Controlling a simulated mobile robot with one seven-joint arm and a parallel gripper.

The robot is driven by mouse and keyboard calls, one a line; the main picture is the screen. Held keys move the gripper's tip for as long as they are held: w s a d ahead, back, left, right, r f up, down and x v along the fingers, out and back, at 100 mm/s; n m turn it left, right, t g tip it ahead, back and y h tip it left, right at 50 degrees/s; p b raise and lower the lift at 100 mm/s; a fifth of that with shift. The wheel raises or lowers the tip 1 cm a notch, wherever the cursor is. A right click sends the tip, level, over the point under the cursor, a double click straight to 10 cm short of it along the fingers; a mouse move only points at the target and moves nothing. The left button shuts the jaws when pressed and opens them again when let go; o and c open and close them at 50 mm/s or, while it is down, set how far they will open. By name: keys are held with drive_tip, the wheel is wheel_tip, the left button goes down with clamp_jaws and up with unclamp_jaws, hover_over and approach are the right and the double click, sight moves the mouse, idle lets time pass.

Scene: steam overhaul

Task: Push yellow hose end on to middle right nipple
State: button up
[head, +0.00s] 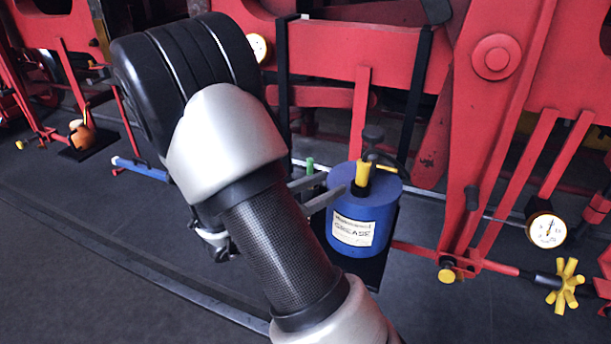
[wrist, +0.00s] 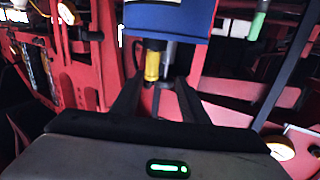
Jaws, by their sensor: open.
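The yellow hose end (head: 362,173) stands upright at the top of a blue grease can (head: 352,208), with dark hose beside it. In the wrist view the yellow hose end (wrist: 152,64) shows just beyond and between my fingertips, beside the blue can (wrist: 170,20). My gripper (head: 337,182) is open, its two fingers reaching from the left toward the yellow end. It also shows open in the wrist view (wrist: 160,82). I cannot tell whether a finger touches the yellow end. I cannot make out the middle right nipple.
A green-topped piece (head: 309,165) stands just left of the can. Red frame bars rise behind it. A white dial gauge (head: 546,230) and a yellow handwheel (head: 565,287) are at the right. My arm hides part of the scene.

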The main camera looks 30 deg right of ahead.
sight(358, 172)
drive_tip(key=shift+g+h, duration=0.4)
drive_tip(key=shift+w+d+r+b, duration=0.15)
drive_tip(key=shift+d+b, duration=0.1)
drive_tip(key=shift+d, duration=2)
drive_tip(key=shift+w+d+b, duration=0.1)
drive_tip(key=shift+d+b, duration=0.15)
drive_tip(key=shift+d, duration=1.95)
drive_tip(key=shift+c, duration=0.5)
clamp_jaws()
drive_tip(key=shift+r+p, duration=2.45)
drive_tip(key=shift+r, duration=0.55)
